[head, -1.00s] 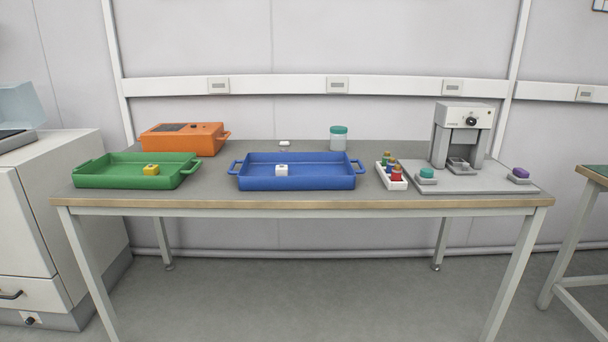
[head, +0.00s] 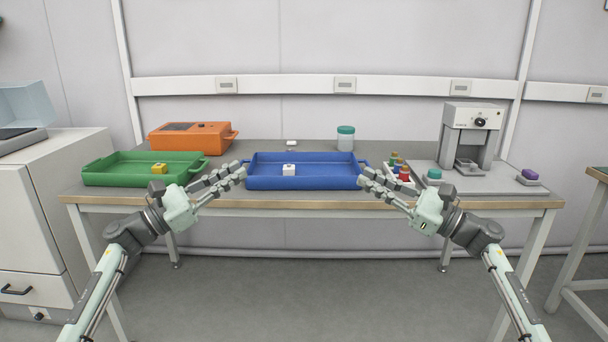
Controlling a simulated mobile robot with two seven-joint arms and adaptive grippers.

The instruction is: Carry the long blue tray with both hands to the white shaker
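The long blue tray (head: 305,183) lies flat on the table in the middle, a small white cube (head: 289,170) in it. My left gripper (head: 241,172) is at the tray's left end and partly covers the handle there. My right gripper (head: 364,177) is at the right end, just below the right handle. Both grippers look open, their fingers apart; I cannot tell whether they touch the tray. A white and grey machine with a black knob (head: 471,118) stands at the right of the table. I cannot tell whether it is the white shaker.
A green tray (head: 125,180) with a yellow cube is left of the blue tray. An orange box (head: 190,136), a teal-lidded jar (head: 345,139) and a small white rack of colored bottles (head: 399,183) are nearby. A lidded device (head: 22,112) sits on the left cabinet.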

